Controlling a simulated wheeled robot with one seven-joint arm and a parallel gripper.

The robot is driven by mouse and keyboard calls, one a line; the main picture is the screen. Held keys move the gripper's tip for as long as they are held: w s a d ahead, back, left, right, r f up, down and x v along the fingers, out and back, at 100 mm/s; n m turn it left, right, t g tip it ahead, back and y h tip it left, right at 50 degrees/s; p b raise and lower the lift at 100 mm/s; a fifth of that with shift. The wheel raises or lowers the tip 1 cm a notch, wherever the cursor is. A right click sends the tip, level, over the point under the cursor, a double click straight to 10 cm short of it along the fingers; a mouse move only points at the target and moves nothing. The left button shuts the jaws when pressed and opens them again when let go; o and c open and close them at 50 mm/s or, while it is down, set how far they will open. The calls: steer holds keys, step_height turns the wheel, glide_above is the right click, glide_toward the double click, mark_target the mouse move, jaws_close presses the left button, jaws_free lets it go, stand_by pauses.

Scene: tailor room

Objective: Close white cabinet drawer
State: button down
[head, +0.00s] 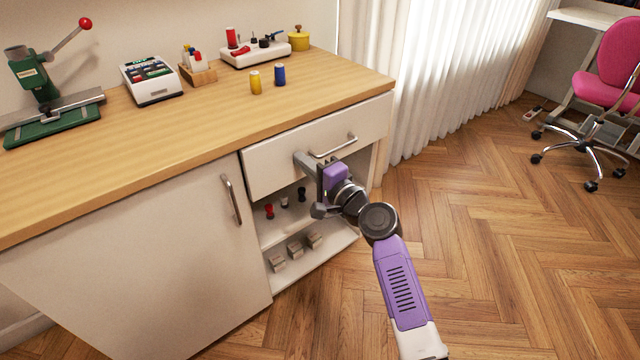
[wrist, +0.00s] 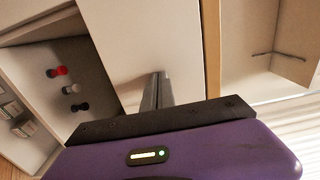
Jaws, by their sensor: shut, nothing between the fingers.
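The white drawer front (head: 275,160) sits just under the wooden tabletop, with a metal bar handle (head: 335,147) on it. It looks nearly in line with the cabinet; I cannot tell whether a small gap is left. My gripper (head: 301,158) is shut and empty, its fingertips at the drawer front, left of the handle. In the wrist view the closed fingers (wrist: 158,88) point at the pale drawer face (wrist: 125,35). Whether they touch it is unclear. The gripper body hides part of the drawer's lower edge.
A closed cabinet door (head: 140,260) is at left. Sewing items stand on the tabletop (head: 200,120). The wooden floor (head: 480,240) at right is clear up to a pink chair (head: 610,75).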

steer(key=shift+b+x, duration=0.4)
steer(key=shift+x, duration=0.7)
steer(key=shift+a+r, duration=0.1)
steer(key=shift+r, duration=0.15)
